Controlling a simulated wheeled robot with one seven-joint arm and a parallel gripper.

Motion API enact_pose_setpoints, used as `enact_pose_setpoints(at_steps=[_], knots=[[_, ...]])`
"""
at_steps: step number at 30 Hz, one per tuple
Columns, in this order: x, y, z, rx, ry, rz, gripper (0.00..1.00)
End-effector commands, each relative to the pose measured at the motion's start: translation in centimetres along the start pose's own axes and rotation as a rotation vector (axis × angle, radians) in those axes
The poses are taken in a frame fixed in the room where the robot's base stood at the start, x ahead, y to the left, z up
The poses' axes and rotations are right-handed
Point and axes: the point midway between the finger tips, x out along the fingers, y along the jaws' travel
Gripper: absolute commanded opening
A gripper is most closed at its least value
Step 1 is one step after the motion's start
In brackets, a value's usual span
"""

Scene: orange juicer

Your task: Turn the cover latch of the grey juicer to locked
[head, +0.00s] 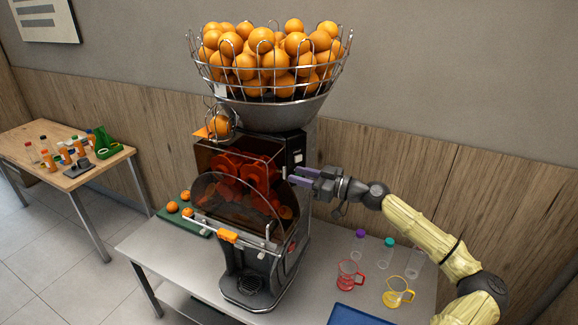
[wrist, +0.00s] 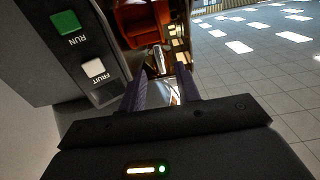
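The grey juicer (head: 258,262) stands on the table under a wire basket of oranges. Its tinted clear cover (head: 230,205) is over red pressing parts. A small metallic piece (wrist: 158,57), perhaps the cover latch, shows just beyond my fingertips in the wrist view; I cannot tell its lock position. My gripper (head: 299,176) is at the juicer's right side near the cover's upper edge. In the wrist view my gripper (wrist: 161,84) has its two purple fingers apart with a gap between them. Contact with the metallic piece cannot be made out.
Green RUN (wrist: 65,23) and white FRUIT (wrist: 93,68) buttons are close left of my fingers. A red mug (head: 348,275), a yellow mug (head: 397,292), clear bottles and a blue tray (head: 355,315) stand right of the juicer. A wooden table (head: 50,178) is far left.

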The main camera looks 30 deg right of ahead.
Motion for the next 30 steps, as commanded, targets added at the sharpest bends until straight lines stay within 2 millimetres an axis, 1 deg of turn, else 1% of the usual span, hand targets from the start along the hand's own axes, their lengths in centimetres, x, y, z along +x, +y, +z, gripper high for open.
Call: enact_pose_setpoints(at_steps=[1, 3, 7, 10, 17, 18, 20, 22, 23, 30], knots=[[1.0, -0.1, -0.4, 0.002, -0.001, -0.005, 0.33], [2.1, -0.1, -0.4, 0.001, -0.001, -0.003, 0.33], [3.4, 0.0, -0.2, 0.001, 0.000, 0.000, 0.33], [3.8, 0.0, -0.1, 0.000, -0.001, 0.000, 0.33], [3.9, 0.0, 0.1, 0.000, -0.001, 0.001, 0.33], [3.9, 0.0, 0.1, 0.000, -0.001, 0.001, 0.29], [3.8, 0.0, 0.1, 0.000, -0.001, 0.001, 0.17], [3.8, 0.0, 0.0, 0.000, -0.001, 0.001, 0.03], [3.8, 0.0, 0.0, 0.000, -0.001, 0.001, 0.00], [3.8, 0.0, 0.0, 0.003, -0.001, 0.001, 0.00]])
